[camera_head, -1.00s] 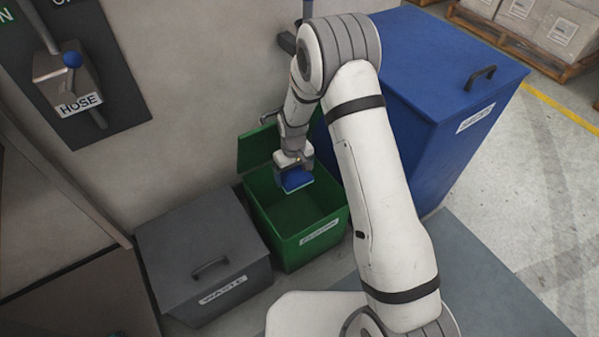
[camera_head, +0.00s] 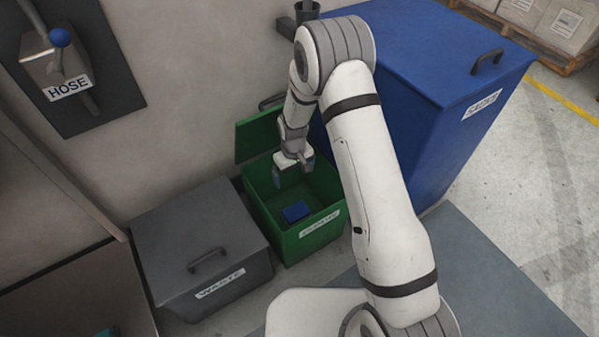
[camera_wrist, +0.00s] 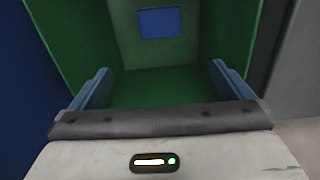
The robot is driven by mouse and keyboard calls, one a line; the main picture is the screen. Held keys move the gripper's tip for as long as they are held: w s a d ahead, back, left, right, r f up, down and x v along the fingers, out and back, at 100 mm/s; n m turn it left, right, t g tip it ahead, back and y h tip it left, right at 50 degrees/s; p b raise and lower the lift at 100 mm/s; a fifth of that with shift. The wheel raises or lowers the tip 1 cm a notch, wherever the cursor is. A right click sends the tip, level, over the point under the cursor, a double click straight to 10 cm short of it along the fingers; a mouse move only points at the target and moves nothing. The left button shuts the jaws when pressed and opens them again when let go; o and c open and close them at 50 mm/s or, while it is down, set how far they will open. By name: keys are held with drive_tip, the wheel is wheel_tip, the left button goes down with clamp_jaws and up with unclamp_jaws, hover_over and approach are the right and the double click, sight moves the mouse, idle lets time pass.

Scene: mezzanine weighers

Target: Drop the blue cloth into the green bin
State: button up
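The blue cloth (camera_head: 296,212) is a small flat folded square inside the open green bin (camera_head: 318,222). In the wrist view the cloth (camera_wrist: 162,23) lies apart from the fingers, beyond them, within the green walls (camera_wrist: 75,40). My gripper (camera_head: 293,172) is over the bin's opening, pointing down. In the wrist view its two blue fingers (camera_wrist: 160,90) are spread wide with nothing between them. The bin's lid (camera_head: 258,137) stands raised at the back.
A closed grey waste bin (camera_head: 200,240) stands left of the green bin. A large closed blue bin (camera_head: 430,70) stands to its right, behind my arm. A hose panel (camera_head: 75,65) is on the wall at upper left. Open floor (camera_head: 530,180) lies at right.

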wheel_tip(320, 180, up, 8)
drive_tip(key=p, duration=0.2)
drive_tip(key=shift+p, duration=0.35)
drive_tip(key=shift+f, duration=0.1)
